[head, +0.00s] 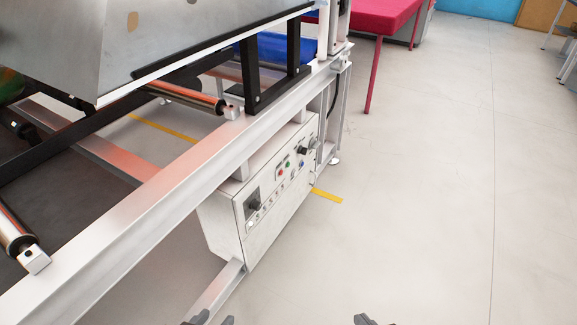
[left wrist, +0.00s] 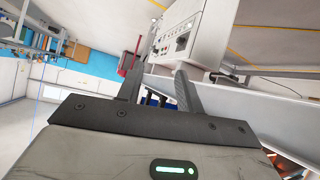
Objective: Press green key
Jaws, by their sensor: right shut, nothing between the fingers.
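The green key (head: 288,163) is a small round button on the front of a white control box (head: 226,225), which hangs under the machine's pale frame rail. A red button (head: 280,172) sits right beside it, with dark knobs on the same panel. The box also shows tilted in the left wrist view (left wrist: 203,45), where I cannot pick out the green key. My left gripper (head: 212,320) shows only its tips at the bottom edge, below and apart from the box. In the left wrist view its two fingers (left wrist: 159,70) are apart with nothing between them. My right gripper (head: 363,320) is shut and empty at the bottom edge, right of the box.
The frame rail (head: 150,205) of the machine runs diagonally above the box, with metal rollers (head: 185,97) and a large grey plate (head: 190,50). A pink table (head: 380,15) stands at the back. The pale floor (head: 420,190) to the right is clear.

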